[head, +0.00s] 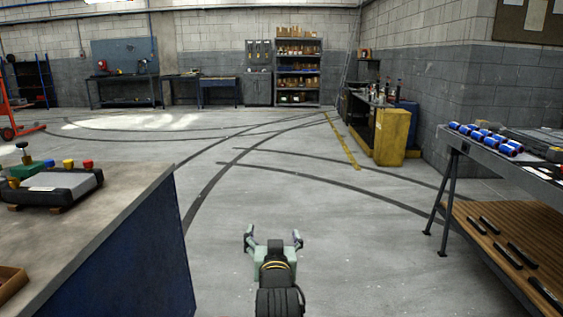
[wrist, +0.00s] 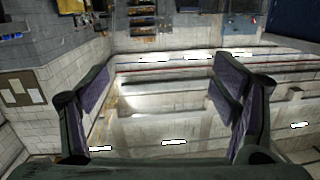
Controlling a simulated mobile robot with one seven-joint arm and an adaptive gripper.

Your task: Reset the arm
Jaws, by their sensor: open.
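My gripper (head: 272,240) is at the bottom middle of the head view, out over open floor between two work surfaces. Its two fingers stand wide apart with nothing between them. In the wrist view my gripper (wrist: 165,105) also shows open and empty, with dark fingers and purple inner pads at left and right. My gripper touches nothing that I can see.
A workbench (head: 112,232) with a grey device (head: 55,187) stands at left. A metal table (head: 520,172) with blue-and-white cylinders (head: 490,138) stands at right. A yellow cabinet (head: 391,135) stands further back. The floor (head: 300,195) between and ahead is clear, with dark tyre marks.

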